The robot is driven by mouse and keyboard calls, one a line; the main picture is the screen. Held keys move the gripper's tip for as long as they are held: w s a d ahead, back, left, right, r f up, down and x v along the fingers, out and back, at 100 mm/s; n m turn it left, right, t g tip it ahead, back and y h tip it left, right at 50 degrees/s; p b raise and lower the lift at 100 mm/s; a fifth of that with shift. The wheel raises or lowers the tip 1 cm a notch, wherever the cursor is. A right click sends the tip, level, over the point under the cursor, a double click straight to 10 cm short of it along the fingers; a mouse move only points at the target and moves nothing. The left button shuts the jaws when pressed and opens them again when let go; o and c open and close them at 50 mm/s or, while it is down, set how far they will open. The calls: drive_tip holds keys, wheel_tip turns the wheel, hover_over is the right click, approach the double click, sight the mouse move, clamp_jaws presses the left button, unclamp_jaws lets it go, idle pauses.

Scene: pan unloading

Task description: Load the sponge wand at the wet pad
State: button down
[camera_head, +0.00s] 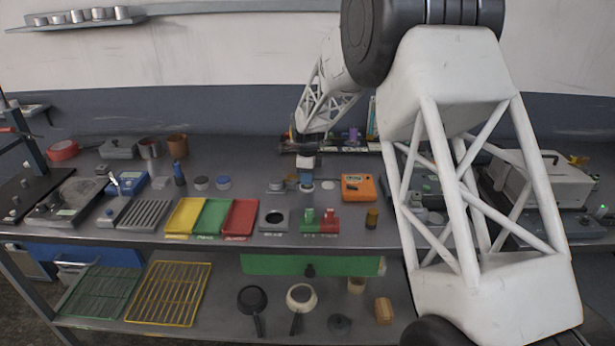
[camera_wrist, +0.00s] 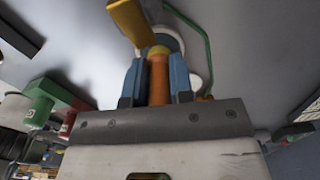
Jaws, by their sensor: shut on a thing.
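My gripper (camera_wrist: 158,82) is shut on an orange handle, which I take to be the sponge wand (camera_wrist: 158,78). A yellow piece (camera_wrist: 130,25) shows just beyond it; I cannot tell whether it belongs to the wand. A pale round pad or dish (camera_wrist: 172,42) lies beyond the fingertips, partly hidden by the wand; I cannot tell if it is the wet pad or if they touch. In the head view my gripper (camera_head: 307,162) points down over the back middle of the bench, above a small round dish (camera_head: 306,187). The wand is hardly visible there.
An orange box (camera_head: 358,187) stands to the right, and small round pots (camera_head: 276,185) to the left. Red and green blocks (camera_head: 320,220) stand in front. Yellow, green and red trays (camera_head: 212,217) lie at left. A green wire (camera_wrist: 200,40) shows near the wand.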

drive_tip(key=shift+f, duration=0.4)
idle(1.7)
drive_tip(key=shift+r, duration=3.6)
drive_tip(key=shift+d, duration=0.1)
drive_tip(key=d+r+n, duration=0.3)
drive_tip(key=d+n, duration=0.7)
drive_tip(key=d+r+n, duration=0.4)
drive_tip(key=d+n, duration=0.5)
drive_tip(key=d, duration=0.1)
drive_tip(key=shift+w+n, duration=0.15)
drive_tip(key=shift+n, duration=0.25)
drive_tip(key=shift+r, duration=0.1)
